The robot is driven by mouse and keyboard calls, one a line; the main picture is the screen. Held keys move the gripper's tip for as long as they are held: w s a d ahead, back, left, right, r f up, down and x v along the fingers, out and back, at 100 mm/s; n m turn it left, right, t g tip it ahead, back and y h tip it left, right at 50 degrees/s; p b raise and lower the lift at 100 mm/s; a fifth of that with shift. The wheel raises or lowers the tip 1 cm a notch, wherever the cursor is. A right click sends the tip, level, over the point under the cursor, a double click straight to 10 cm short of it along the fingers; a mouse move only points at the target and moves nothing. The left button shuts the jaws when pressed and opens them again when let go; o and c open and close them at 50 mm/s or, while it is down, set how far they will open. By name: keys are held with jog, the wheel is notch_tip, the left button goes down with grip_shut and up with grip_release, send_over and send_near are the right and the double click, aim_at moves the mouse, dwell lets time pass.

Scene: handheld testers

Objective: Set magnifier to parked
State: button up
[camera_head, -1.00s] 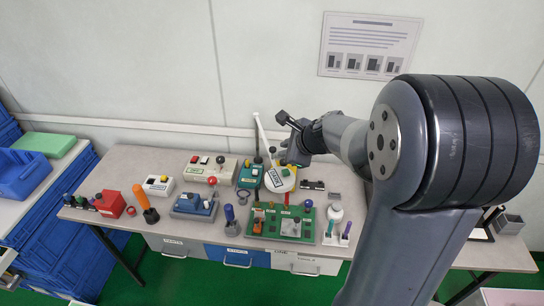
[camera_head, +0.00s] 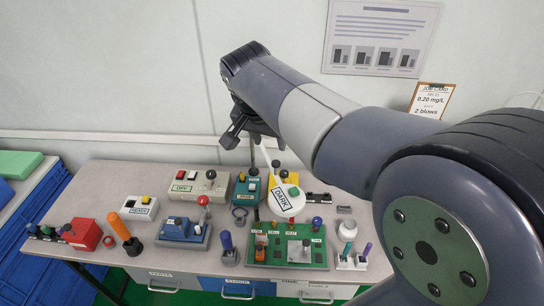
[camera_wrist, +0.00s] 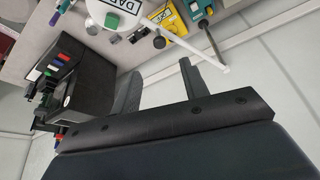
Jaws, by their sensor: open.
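The magnifier (camera_head: 287,202) is a round white head marked DARK with a green knob, on a thin white arm (camera_head: 266,158) rising at the back of the bench. In the wrist view its head (camera_wrist: 112,14) shows at the top, cut off by the frame edge, with the white arm (camera_wrist: 201,52) slanting down to the right. My gripper (camera_head: 235,136) is open and empty, above and left of the magnifier in the head view, near the wall. In the wrist view its two fingers (camera_wrist: 158,88) are spread with nothing between them, apart from the magnifier.
Around the magnifier stand a teal box (camera_head: 246,187), a yellow device (camera_head: 283,177), a beige OFF box (camera_head: 184,189) and a green board (camera_head: 262,260) with levers. A dark box with coloured markers (camera_wrist: 82,78) shows in the wrist view. The wall is behind the bench.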

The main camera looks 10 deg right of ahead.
aim_at(276, 163)
jog(key=x, duration=1)
jog(key=shift+p, duration=0.35)
jog(key=shift+c, duration=0.5)
grip_shut()
